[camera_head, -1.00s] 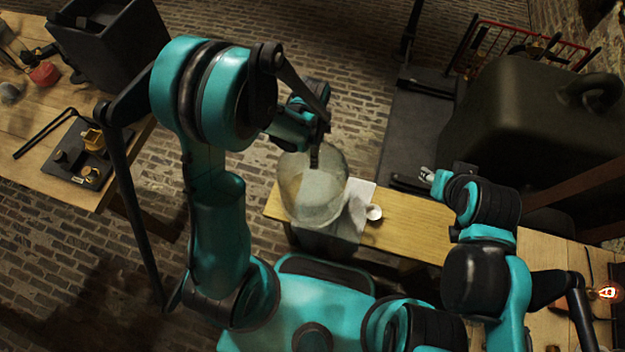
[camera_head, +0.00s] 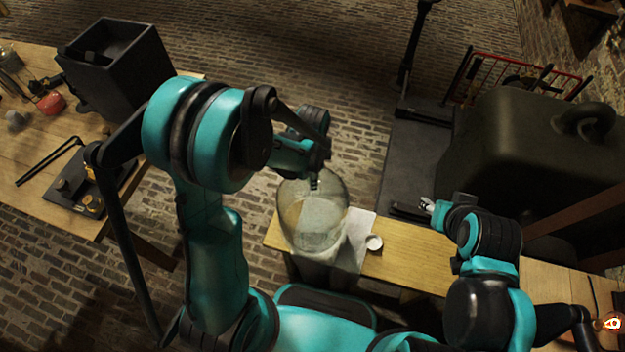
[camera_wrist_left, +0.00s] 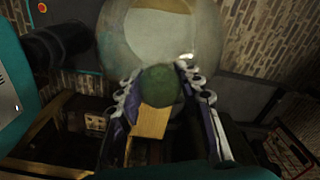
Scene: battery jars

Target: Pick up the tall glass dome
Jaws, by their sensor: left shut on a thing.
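The tall glass dome (camera_head: 313,222) is clear, with a rounded top, and appears over the left end of the narrow wooden table (camera_head: 415,268). My left gripper (camera_head: 315,182) reaches down to its top from above. In the left wrist view, the two fingers (camera_wrist_left: 160,92) are shut on the dome's round greenish knob (camera_wrist_left: 160,85), with the glass (camera_wrist_left: 150,35) beyond it. I cannot tell whether the dome's lower rim touches the table. My right gripper (camera_head: 428,206) is away to the right, above the table, too small to read its jaws.
A white sheet (camera_head: 357,240) and small white cup (camera_head: 374,243) lie just right of the dome. A dark open box (camera_head: 118,68) and a dark tray (camera_head: 80,188) with small parts stand on the left table. A large dark case (camera_head: 530,140) is at right.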

